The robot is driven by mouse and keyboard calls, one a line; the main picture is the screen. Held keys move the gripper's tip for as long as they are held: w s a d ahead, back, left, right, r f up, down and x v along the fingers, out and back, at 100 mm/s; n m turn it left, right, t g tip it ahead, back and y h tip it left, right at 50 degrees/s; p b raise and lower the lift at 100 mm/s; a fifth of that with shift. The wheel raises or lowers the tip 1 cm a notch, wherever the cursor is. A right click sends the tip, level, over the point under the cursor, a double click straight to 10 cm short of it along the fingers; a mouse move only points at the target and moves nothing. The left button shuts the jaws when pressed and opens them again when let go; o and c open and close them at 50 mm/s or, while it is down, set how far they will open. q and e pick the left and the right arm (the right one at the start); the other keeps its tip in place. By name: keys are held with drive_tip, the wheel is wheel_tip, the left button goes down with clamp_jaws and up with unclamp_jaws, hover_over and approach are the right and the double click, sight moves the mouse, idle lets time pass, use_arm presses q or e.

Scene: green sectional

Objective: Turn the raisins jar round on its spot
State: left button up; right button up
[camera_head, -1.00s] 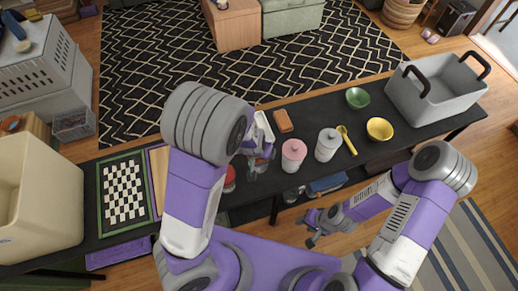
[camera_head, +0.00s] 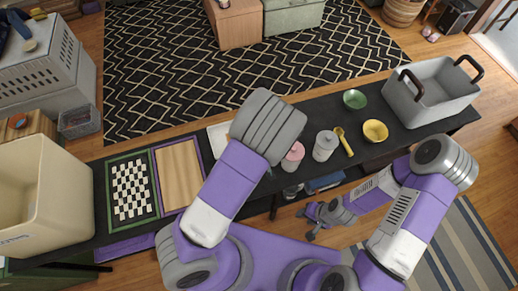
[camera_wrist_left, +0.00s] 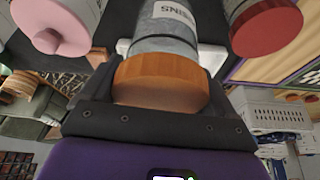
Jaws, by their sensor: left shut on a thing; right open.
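The raisins jar (camera_wrist_left: 165,30) shows in the left wrist view, grey with an orange-brown lid (camera_wrist_left: 160,82) and a partly readable label that appears upside down. My left gripper (camera_wrist_left: 160,92) is shut on it at the lid, with a dark finger on each side. In the head view my left arm (camera_head: 235,175) hides this jar and the left gripper. My right gripper (camera_head: 312,219) is open and empty, low in front of the table's near edge.
A pink-lidded jar (camera_head: 293,157) and a white-lidded jar (camera_head: 325,146) stand to the right of my left arm. A red-lidded jar (camera_wrist_left: 266,30) is close beside the raisins jar. A yellow spoon (camera_head: 345,141), bowls and a grey basket (camera_head: 433,92) are farther right.

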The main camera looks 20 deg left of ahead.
idle(0.3)
use_arm(q)
drive_tip(key=n+p, duration=0.2)
drive_tip(key=p, duration=0.1)
drive_tip(key=shift+r+g+y, duration=0.15)
drive_tip(key=shift+g+y, duration=0.15)
drive_tip(key=shift+y, duration=0.1)
drive_tip(key=n+g+y+p, duration=0.1)
drive_tip(key=n+p, duration=0.2)
drive_tip(key=p, duration=0.2)
drive_tip(key=shift+s+a+n, duration=0.1)
drive_tip(key=shift+a+n, duration=0.05)
drive_tip(key=shift+n, duration=0.25)
drive_tip(key=shift+f, duration=0.2)
